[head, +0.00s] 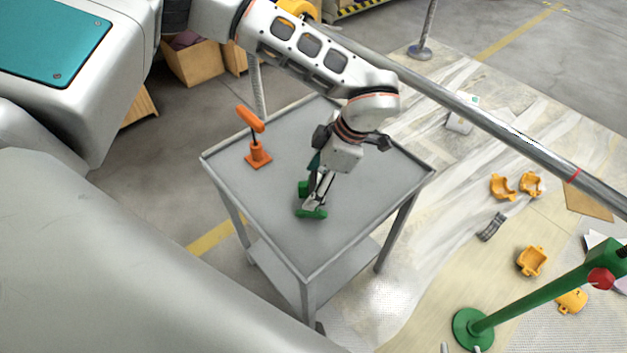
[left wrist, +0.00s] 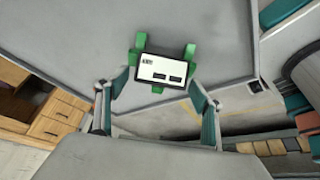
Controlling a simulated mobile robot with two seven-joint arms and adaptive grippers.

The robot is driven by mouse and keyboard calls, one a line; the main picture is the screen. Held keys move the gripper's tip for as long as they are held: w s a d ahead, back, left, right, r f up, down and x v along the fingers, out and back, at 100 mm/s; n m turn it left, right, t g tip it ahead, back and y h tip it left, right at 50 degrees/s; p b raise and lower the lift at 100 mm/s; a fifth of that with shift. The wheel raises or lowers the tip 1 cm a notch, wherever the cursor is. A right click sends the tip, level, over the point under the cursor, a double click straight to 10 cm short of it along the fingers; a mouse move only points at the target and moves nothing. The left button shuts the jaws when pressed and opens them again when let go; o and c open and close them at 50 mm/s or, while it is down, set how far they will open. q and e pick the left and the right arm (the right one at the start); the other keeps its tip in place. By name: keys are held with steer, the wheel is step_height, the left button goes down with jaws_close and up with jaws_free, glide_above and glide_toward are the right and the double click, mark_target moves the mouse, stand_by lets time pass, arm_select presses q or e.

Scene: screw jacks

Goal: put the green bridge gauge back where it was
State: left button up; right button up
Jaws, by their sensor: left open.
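The green bridge gauge (head: 313,213) is on the grey cart top (head: 262,205), near its middle. In the left wrist view the gauge (left wrist: 139,41) shows green legs and a white face with a dark display. My left gripper (head: 314,196) is over the gauge and partly hides it in the head view. In the left wrist view its open fingers (left wrist: 160,90) are on either side of the gauge's near edge. I cannot tell whether they touch it. My right gripper is not in view.
An orange screw jack (head: 258,156) with a tilted handle stands at the cart's left corner. The cart top's front is clear. A long grey pole (head: 480,121) crosses the right side. Yellow-orange parts (head: 532,261) lie on the floor near a green stand (head: 472,330).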

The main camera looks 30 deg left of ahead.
arm_select(q)
steer(key=p+v, duration=0.1)
steer(key=v, duration=1.1)
